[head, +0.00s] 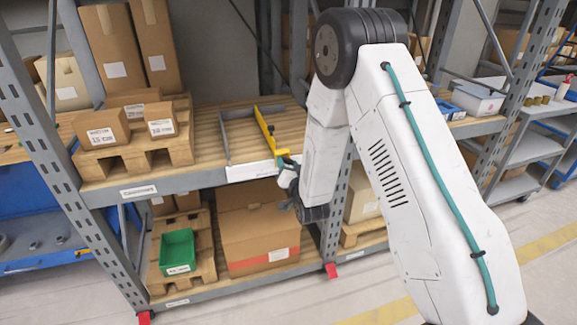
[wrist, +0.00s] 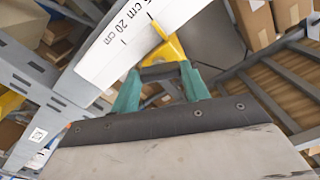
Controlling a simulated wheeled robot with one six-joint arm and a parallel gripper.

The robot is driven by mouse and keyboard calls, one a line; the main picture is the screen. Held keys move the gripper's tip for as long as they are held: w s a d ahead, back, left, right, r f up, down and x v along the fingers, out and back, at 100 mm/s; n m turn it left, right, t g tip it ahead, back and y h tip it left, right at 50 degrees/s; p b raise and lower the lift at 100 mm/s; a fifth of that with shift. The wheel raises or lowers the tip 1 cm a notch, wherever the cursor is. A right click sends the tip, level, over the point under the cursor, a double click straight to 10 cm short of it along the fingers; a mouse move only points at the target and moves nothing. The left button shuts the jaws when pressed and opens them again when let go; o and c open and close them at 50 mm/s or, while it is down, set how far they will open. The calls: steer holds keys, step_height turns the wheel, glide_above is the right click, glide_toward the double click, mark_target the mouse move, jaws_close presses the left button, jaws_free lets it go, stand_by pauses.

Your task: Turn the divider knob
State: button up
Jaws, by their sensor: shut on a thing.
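The divider (head: 265,130) is a yellow piece lying front to back on the upper shelf of the rack, with a grey bracket beside it. Its yellow front end also shows in the wrist view (wrist: 168,47). My gripper (head: 284,159) is at the shelf's front edge, at the divider's front end. In the wrist view its teal fingers (wrist: 160,76) are closed on a dark bar-like knob (wrist: 161,71) just below the yellow part. In the head view the knob is hidden by my gripper. How far the knob is turned cannot be told.
A white scale strip (wrist: 118,38) marked "20 cm" runs along the shelf edge (head: 250,171), close to my fingers. Small boxes on a pallet (head: 135,150) stand to the left. A large carton (head: 255,235) and a green bin (head: 177,250) are below. Wooden slats beside the divider are bare.

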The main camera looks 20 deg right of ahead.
steer(key=m, duration=0.5)
steer(key=shift+m, duration=0.3)
steer(key=m, duration=0.5)
steer(key=shift+m, duration=0.4)
steer(key=o, duration=1)
steer(key=shift+s, duration=0.1)
steer(key=s, duration=0.7)
steer(key=shift+s, duration=0.35)
